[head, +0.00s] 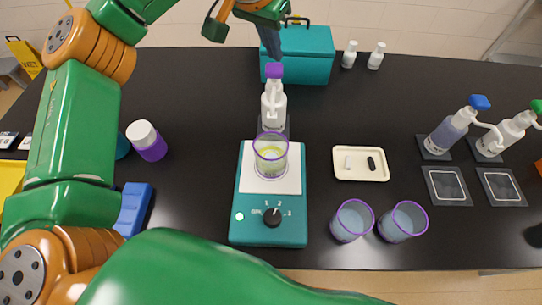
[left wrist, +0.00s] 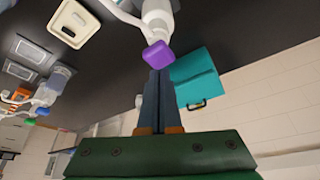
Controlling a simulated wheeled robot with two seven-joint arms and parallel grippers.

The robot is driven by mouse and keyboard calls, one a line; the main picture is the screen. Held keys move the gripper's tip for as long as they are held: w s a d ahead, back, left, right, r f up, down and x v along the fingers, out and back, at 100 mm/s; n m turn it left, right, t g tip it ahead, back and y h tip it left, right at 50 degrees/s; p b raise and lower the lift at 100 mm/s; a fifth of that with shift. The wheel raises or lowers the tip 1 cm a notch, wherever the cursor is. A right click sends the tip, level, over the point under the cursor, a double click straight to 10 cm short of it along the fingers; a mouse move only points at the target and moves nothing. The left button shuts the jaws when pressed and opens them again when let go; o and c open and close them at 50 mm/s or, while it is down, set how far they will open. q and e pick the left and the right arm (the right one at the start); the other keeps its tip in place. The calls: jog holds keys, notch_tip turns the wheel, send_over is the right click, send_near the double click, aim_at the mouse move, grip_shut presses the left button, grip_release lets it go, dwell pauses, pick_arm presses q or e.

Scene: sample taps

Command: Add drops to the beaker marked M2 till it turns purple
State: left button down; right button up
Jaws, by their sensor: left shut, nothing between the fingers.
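A clear beaker (head: 270,155) with a purple rim stands on the white top of a teal stirrer (head: 240,215); its liquid looks pale yellow-green. I cannot read a mark on it. Behind it stands a white dispenser bottle (head: 273,105) with a purple tap head (head: 274,71), its spout towards the beaker. My left gripper (head: 274,58) is shut and empty, its fingertips pointing down at the purple head. In the left wrist view the shut fingers (left wrist: 158,75) end at the purple head (left wrist: 158,54), touching or very near it. My right gripper is not in view.
Two purple-rimmed beakers (head: 352,220) (head: 403,222) stand right of the stirrer. A cream tray (head: 343,176) holds two small bars. Blue-topped (head: 452,128) and green-topped (head: 508,133) dispensers stand at right. A teal box (head: 310,68) is behind the purple-topped bottle; a purple-and-white jar (head: 150,145) is left.

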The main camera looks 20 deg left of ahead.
pick_arm(q)
jog(key=shift+f, duration=0.1)
dwell(0.4)
jog(key=shift+f+b, duration=0.95)
jog(key=shift+f, duration=0.4)
jog(key=shift+r, duration=0.15)
jog(key=shift+r+p, duration=1.3)
jog(key=shift+p, duration=0.2)
notch_tip(320, 180, up, 6)
jog(key=p, duration=0.6)
